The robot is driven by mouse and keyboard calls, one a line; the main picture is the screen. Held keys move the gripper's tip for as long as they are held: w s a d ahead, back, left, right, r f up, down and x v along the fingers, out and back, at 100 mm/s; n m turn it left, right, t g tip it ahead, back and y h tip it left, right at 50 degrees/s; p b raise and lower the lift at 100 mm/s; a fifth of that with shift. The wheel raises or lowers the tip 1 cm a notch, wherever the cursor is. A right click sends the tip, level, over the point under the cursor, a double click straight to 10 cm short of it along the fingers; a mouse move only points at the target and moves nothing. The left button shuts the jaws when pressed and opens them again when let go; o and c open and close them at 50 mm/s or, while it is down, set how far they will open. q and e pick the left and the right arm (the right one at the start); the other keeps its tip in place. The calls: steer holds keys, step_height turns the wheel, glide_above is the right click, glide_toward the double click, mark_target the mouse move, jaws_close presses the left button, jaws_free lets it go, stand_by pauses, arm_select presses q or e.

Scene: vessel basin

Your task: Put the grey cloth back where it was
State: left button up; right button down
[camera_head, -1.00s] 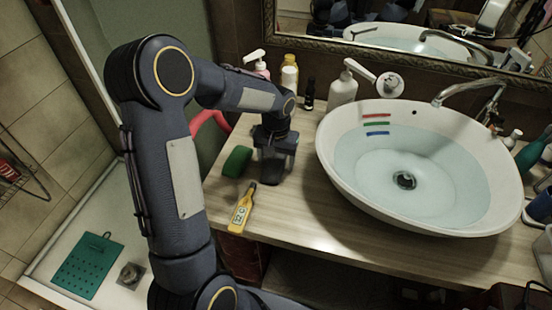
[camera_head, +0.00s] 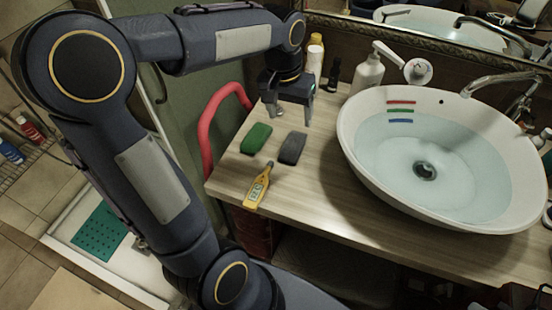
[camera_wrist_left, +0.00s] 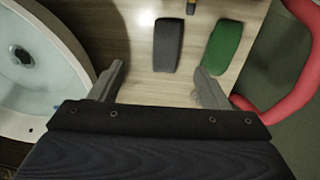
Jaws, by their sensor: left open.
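The grey cloth (camera_head: 292,148), a dark grey folded block, lies flat on the wooden counter beside a green block (camera_head: 256,138). It also shows in the left wrist view (camera_wrist_left: 168,45), left of the green block. My left gripper (camera_head: 293,117) is open and empty, behind the grey cloth and apart from it. In the left wrist view its two fingers (camera_wrist_left: 158,70) are spread wide, with bare counter between them. My right gripper is not in view.
A yellow thermometer-like device (camera_head: 258,187) lies near the counter's front edge. A white basin (camera_head: 352,160) of water stands to the right. Bottles, including a white pump bottle (camera_head: 367,75), stand behind. A red curved rail (camera_head: 207,140) is at the left.

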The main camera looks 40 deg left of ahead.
arm_select(q)
steer(key=s+d+t+h, duration=0.1)
steer(key=s+d+t, duration=0.1)
steer(key=s, duration=0.7)
steer(key=s+d+f+t+h, duration=0.1)
steer(key=s+d, duration=0.3)
steer(key=s, duration=0.5)
steer(key=shift+d+f+m+t+h, duration=0.3)
steer(key=shift+d+m+t+h, duration=0.15)
steer(key=shift+t, duration=0.35)
steer(key=shift+a, duration=0.1)
